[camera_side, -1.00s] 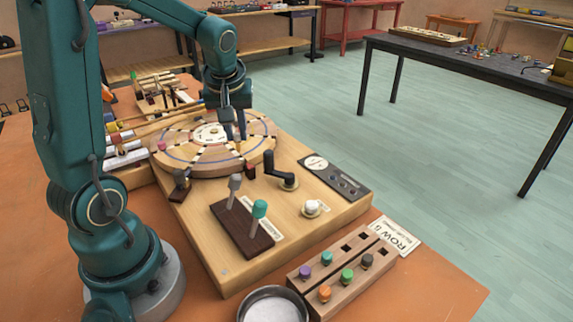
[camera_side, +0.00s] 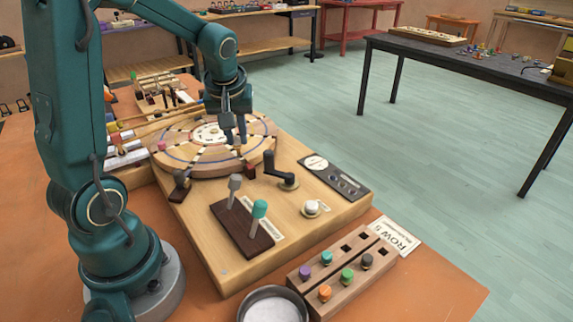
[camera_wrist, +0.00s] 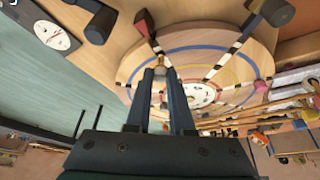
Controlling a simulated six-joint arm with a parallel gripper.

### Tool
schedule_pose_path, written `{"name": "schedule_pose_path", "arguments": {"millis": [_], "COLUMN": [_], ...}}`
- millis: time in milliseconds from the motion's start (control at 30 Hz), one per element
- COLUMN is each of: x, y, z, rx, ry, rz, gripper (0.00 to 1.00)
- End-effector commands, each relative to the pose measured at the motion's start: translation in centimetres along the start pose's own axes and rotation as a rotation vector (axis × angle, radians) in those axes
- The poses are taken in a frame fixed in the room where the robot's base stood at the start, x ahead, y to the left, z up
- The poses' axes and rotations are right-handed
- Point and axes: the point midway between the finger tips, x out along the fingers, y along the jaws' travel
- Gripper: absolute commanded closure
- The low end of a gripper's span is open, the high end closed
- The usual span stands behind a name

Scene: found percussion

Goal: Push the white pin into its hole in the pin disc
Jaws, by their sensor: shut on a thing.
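The pin disc (camera_side: 205,160) is a round wooden plate with coloured rings and black-and-white striped spokes; it also shows in the wrist view (camera_wrist: 135,62). My gripper (camera_side: 236,142) points down over its near right part in the side view. I cannot tell whether the pin's tip is in the disc.
A dark crank (camera_side: 280,168) and two levers (camera_side: 247,222) stand on the wooden base near the disc. A white knob (camera_side: 312,207) sits further right. In front are a rack (camera_side: 340,288) with coloured pegs and a round metal bowl (camera_side: 272,305). A pink pin stands at the disc's left edge.

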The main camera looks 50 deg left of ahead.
Motion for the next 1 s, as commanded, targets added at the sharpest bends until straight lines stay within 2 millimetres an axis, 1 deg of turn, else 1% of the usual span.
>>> {"name": "schedule_pose_path", "arguments": {"millis": [1000], "x": [1.4], "y": [0.0], "z": [0.6], "rx": [0.0], "ry": [0.0], "rz": [0.0], "gripper": [1.0]}}
